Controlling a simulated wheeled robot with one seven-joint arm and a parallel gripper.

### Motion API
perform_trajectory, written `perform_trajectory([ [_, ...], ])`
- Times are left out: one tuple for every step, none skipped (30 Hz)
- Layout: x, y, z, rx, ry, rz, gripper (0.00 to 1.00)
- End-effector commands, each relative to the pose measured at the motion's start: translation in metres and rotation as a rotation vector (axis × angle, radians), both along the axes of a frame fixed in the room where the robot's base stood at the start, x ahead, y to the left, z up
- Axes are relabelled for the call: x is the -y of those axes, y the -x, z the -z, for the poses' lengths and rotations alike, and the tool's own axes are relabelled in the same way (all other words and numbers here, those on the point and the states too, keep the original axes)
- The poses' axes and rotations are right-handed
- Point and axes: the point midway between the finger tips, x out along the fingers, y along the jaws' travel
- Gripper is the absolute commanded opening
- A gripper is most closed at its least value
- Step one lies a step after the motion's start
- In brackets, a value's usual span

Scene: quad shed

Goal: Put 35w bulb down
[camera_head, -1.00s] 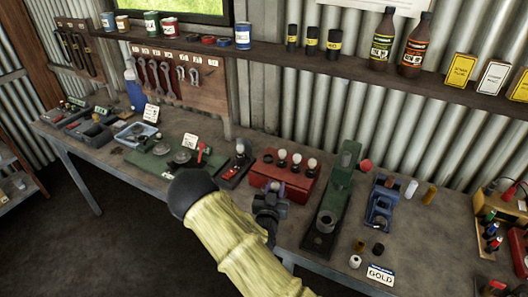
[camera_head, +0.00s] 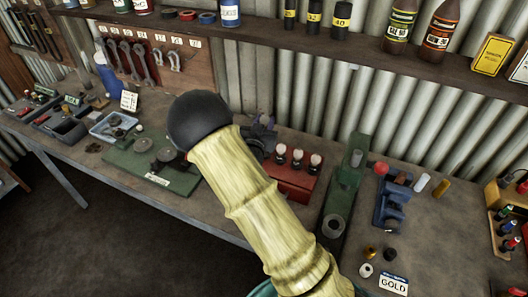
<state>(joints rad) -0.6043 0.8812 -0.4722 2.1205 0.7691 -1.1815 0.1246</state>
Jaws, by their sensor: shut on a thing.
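My gripper (camera_head: 262,134) is a dark shape at the back of the bench, just left of the red bulb box, mostly behind my arm. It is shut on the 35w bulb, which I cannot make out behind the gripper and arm. The red box (camera_head: 290,184) holds a row of bulbs; three show, with pale tops (camera_head: 315,160). The black stand with a red part, left of the box, is hidden now.
A green plate tool (camera_head: 143,178) lies left of my arm. A tall green press (camera_head: 340,205) and a blue vise-like tool (camera_head: 389,205) stand right of the box. A GOLD card (camera_head: 394,284) lies near small cups. A shelf (camera_head: 270,38) with bottles runs above.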

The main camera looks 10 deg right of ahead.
Motion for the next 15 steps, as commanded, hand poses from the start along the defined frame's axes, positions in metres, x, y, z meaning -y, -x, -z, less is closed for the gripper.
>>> perform_trajectory([
  [0.000,0.000,0.000,0.000,0.000,0.000,0.07],
  [0.000,0.000,0.000,0.000,0.000,0.000,0.07],
  [0.001,0.000,0.000,0.000,0.000,0.001,0.07],
  [0.001,0.000,0.001,0.000,0.000,0.001,0.07],
  [0.001,0.000,0.002,0.000,0.001,0.002,0.07],
  [0.002,0.000,0.005,0.000,0.001,0.002,0.07],
  [0.002,0.000,0.007,-0.001,0.002,0.003,0.07],
  [0.002,0.000,0.010,-0.002,0.004,0.003,0.07],
  [0.003,0.000,0.015,-0.002,0.004,0.004,0.07],
  [0.003,0.000,0.020,-0.003,0.003,0.004,0.07],
  [0.003,0.000,0.024,-0.004,0.004,0.004,0.07],
  [0.003,0.000,0.031,-0.004,0.004,0.004,0.07],
  [0.003,0.000,0.035,-0.003,0.004,0.004,0.07],
  [0.003,0.000,0.039,-0.003,0.003,0.004,0.07],
  [0.003,0.000,0.045,-0.003,0.003,0.004,0.07],
])
